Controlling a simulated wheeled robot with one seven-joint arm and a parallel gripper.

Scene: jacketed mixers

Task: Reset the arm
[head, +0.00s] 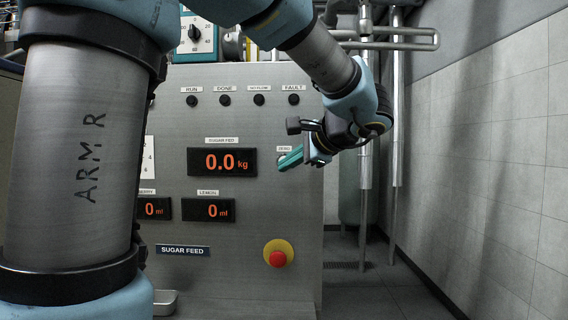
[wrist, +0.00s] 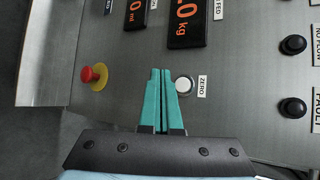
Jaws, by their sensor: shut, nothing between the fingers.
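My arm reaches across the head view, its upper link labelled "ARM R" at the left. My gripper (head: 284,164) has teal fingers and is in front of the right side of the grey control panel (head: 215,118). In the wrist view my gripper (wrist: 160,72) shows its two fingers shut together with nothing between them. The fingertips are beside the white ZERO button (wrist: 184,85), which sits just right of them. I cannot tell whether they touch the panel.
The panel carries a sugar-fed display (head: 222,162) reading 0.0 kg, two smaller displays reading 0 ml, and a red emergency button (head: 278,254) on yellow. A row of black indicators (head: 225,100) runs along its top. A tiled wall (head: 490,150) and pipes (head: 397,130) stand at right.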

